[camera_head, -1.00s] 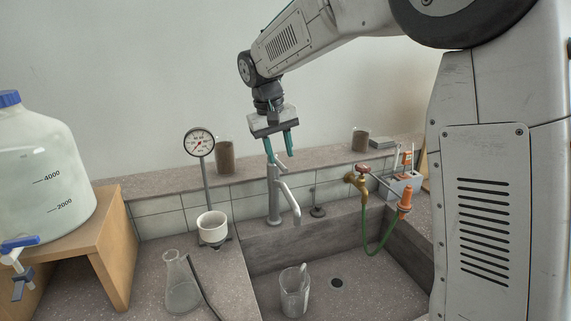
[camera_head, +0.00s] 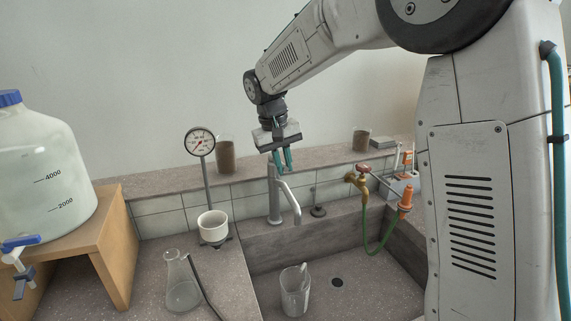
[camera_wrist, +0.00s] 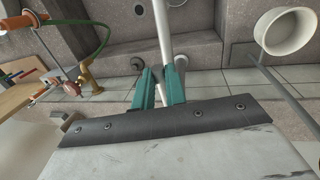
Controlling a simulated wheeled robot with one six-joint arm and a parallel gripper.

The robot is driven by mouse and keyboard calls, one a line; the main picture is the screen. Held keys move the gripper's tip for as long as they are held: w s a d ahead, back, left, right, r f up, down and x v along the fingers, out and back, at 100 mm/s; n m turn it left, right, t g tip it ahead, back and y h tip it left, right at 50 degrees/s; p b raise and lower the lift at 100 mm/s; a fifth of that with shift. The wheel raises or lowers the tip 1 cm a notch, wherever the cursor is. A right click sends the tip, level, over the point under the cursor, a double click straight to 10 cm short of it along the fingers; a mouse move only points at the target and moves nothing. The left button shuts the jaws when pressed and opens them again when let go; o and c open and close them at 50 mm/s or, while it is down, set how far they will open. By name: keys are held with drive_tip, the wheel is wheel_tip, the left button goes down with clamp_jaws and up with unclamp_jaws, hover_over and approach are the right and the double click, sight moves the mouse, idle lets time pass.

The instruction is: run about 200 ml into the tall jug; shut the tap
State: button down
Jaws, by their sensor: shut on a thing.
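The grey tap (camera_head: 273,200) stands at the back edge of the sink, its spout pointing down over the basin. My gripper (camera_head: 282,168) is at the top of the tap, its teal fingers shut on the tap lever, which is mostly hidden in the head view. In the wrist view the lever (camera_wrist: 160,92) shows between the fingers, with the tap's spout (camera_wrist: 162,35) beyond. The tall jug (camera_head: 295,291), clear with a handle, stands upright in the sink, below and in front of the spout. I cannot make out a water stream or a level in the jug.
A brass tap (camera_head: 357,181) with a green hose is at the sink's right. A gauge (camera_head: 200,142) on a post and a white cup (camera_head: 212,226) stand left of the tap. A flask (camera_head: 181,284) and a large carboy (camera_head: 38,165) are further left.

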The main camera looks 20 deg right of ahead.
drive_tip(key=shift+w+r+g, duration=0.2)
drive_tip(key=shift+r+g, duration=0.25)
drive_tip(key=shift+g, duration=0.05)
drive_tip(key=c, duration=1.4)
unclamp_jaws()
drive_tip(key=shift+c, duration=0.2)
